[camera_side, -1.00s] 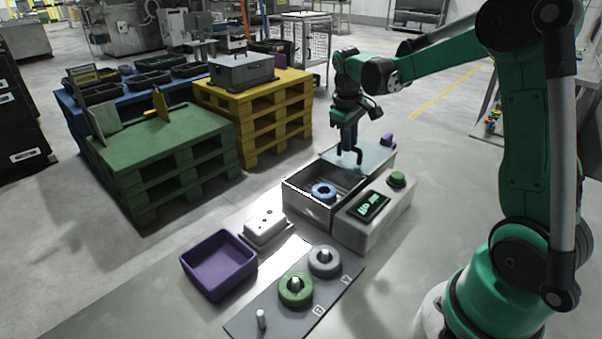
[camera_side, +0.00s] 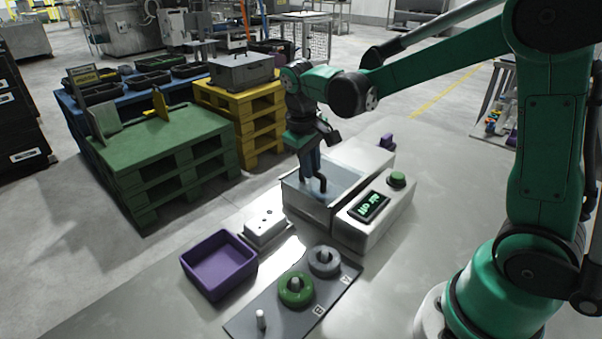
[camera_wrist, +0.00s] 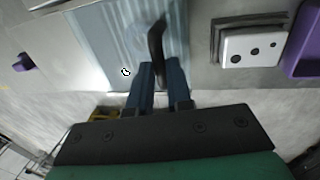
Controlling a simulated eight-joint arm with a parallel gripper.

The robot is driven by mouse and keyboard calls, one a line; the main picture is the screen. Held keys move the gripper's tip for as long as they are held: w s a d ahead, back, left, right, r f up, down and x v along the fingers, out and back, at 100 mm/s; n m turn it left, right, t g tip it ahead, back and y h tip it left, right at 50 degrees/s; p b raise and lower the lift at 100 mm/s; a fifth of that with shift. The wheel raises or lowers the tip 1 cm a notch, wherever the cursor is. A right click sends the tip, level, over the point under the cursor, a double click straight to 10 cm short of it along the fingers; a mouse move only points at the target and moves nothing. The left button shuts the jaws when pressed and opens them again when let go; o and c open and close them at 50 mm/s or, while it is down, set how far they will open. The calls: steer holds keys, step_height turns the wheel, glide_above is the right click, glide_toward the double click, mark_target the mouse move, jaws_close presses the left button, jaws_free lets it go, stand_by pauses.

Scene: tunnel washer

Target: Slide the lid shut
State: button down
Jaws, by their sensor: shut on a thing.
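The lid (camera_side: 345,177) is a translucent pale sheet lying over the open compartment of the grey washer box (camera_side: 305,203). It reaches close to the box's front-left end; whether it meets that end I cannot tell. Its dark upright handle (camera_side: 322,184) stands near the front part. My gripper (camera_side: 316,172) is above the lid, shut on the handle. In the wrist view the handle (camera_wrist: 156,42) sits between the blue fingers (camera_wrist: 158,75), with the lid (camera_wrist: 98,40) beneath. The inside of the box is hardly visible through the lid.
A control block with a lit display (camera_side: 370,206) and green button (camera_side: 397,180) adjoins the box. A white switch box (camera_side: 265,227), purple bin (camera_side: 218,264) and peg plate (camera_side: 250,322) with green and grey rings stand in front. A small purple piece (camera_side: 387,141) lies behind.

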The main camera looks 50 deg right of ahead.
steer(key=shift+a, duration=0.4)
steer(key=c, duration=0.8)
jaws_free()
steer(key=r, duration=0.3)
steer(key=a+r, duration=0.1)
steer(key=r, duration=0.1)
steer(key=shift+r, duration=0.3)
